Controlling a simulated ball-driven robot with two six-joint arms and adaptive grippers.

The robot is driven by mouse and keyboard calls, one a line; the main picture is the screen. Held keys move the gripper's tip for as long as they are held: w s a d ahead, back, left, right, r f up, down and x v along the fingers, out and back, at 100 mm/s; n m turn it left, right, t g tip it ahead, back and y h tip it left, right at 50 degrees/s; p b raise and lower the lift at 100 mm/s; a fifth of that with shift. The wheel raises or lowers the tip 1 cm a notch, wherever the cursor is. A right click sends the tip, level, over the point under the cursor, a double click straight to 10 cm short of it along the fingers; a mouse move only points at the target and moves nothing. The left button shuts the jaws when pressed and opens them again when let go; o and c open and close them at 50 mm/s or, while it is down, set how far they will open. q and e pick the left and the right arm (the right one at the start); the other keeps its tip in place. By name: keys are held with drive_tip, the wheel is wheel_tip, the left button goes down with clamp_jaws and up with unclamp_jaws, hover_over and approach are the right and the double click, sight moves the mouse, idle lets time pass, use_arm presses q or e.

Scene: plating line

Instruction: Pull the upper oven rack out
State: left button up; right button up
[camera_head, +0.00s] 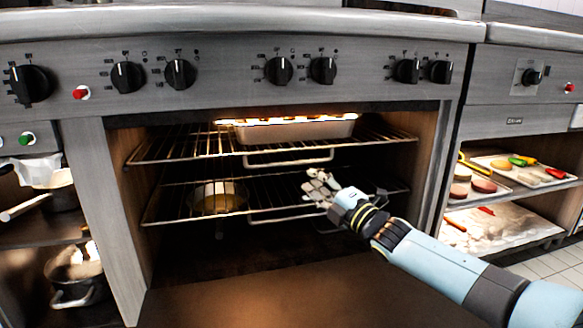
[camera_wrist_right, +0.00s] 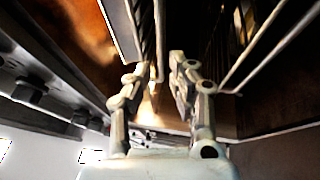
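The upper oven rack (camera_head: 170,150) is a wire shelf inside the open oven, with a looped front handle (camera_head: 290,164). A pale baking tray (camera_head: 305,131) with glowing contents sits on it. My right gripper (camera_head: 320,184) is at the oven mouth, just below the right end of that handle and in front of the lower rack (camera_head: 165,212). In the right wrist view its two fingers (camera_wrist_right: 160,76) are apart, with a thin metal bar running near the gap; whether they touch it is unclear. My left gripper is in neither view.
A pot (camera_head: 217,198) stands on the lower rack, which has its own front handle (camera_head: 284,218). The brown oven door (camera_head: 270,300) lies open below. Shelves with pans are at left; food trays (camera_head: 522,174) are at right.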

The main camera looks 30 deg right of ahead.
sight(292, 164)
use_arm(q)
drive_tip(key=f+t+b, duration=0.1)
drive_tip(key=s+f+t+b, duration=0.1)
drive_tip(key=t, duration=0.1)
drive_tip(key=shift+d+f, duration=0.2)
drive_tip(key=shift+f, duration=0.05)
use_arm(e)
drive_tip(key=x, duration=0.8)
drive_tip(key=shift+w+a, duration=0.1)
drive_tip(key=shift+w, duration=0.2)
drive_tip(key=shift+c, duration=0.4)
clamp_jaws()
